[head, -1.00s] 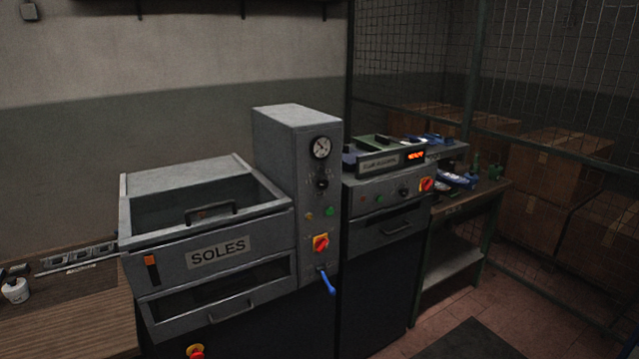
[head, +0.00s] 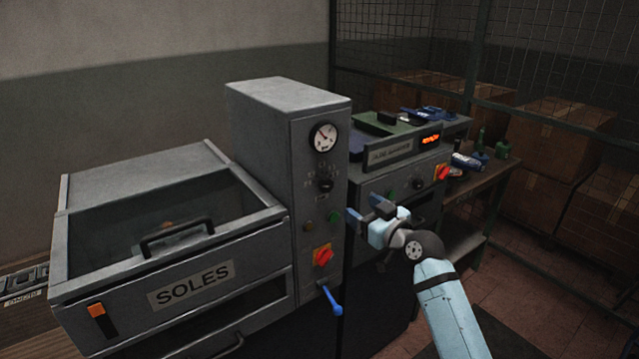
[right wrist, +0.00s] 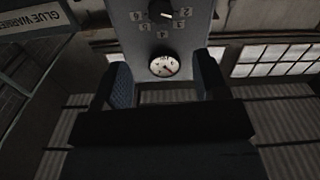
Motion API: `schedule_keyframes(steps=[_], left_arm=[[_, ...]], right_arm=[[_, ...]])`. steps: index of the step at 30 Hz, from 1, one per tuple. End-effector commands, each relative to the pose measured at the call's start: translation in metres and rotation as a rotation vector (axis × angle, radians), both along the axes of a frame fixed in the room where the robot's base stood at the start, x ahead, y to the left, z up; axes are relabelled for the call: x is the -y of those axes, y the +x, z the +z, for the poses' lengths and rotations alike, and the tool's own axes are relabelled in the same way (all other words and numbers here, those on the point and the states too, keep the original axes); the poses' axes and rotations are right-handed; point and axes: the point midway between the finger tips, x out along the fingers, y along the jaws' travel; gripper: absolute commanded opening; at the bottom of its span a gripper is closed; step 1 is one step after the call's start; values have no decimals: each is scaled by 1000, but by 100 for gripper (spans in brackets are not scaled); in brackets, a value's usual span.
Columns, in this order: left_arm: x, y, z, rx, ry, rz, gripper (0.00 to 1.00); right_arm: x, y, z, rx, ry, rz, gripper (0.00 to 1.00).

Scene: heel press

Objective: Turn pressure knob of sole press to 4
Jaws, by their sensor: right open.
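The sole press (head: 240,100) stands left of centre in the head view, with a SOLES label on its front. Its dark pressure knob (head: 325,185) sits on the column below a round white gauge (head: 323,137). The right wrist view shows the knob (right wrist: 160,10) upside down at the top edge, partly cut off, with numbers around it. I cannot read its setting surely. My right gripper (head: 367,209) is open and empty, to the right of and below the knob, apart from it. In the wrist view the gauge (right wrist: 164,65) shows between its fingers. My left gripper is not in view.
Below the knob are indicator buttons, a red and yellow switch (head: 323,256) and a blue lever (head: 332,301). The glue warmer (head: 392,150) stands close on the right, behind my right arm. Cardboard boxes (head: 555,150) lie behind a mesh fence.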

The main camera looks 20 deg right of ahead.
Motion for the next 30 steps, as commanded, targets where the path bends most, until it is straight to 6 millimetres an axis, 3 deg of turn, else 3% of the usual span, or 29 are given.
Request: schedule_keyframes(steps=[16, 22, 30], left_arm=[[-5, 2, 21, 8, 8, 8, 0], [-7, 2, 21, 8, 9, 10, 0], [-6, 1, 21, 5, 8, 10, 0]], right_arm=[[-37, 100, 2, -1, 4, 1, 66], [-43, 116, 1, -1, 3, 1, 66], [-44, 119, 0, -2, 2, 0, 66]])
